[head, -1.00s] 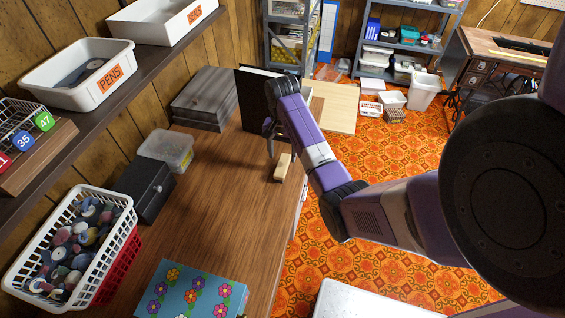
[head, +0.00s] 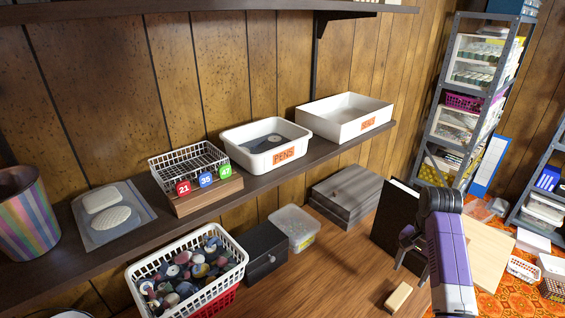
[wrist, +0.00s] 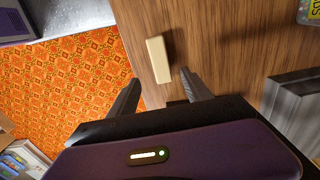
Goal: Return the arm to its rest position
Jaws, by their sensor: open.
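My gripper (head: 410,262) is at the lower right of the head view, at the end of my purple arm, over the wooden table. Its two dark fingers are spread and empty in the wrist view (wrist: 158,84). A small pale tan block (head: 398,296) lies on the tabletop in front of the gripper. In the wrist view the block (wrist: 159,60) shows between and beyond the fingertips, apparently not held. My arm is still extended over the table's right side.
A black upright panel (head: 394,222) and grey boxes (head: 346,196) stand behind the gripper. A clear tub (head: 293,228), black box (head: 265,255) and white basket of spools (head: 235,262) stand left. A shelf (head: 262,182) holds bins. Orange floor (wrist: 75,85) lies beyond the table edge.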

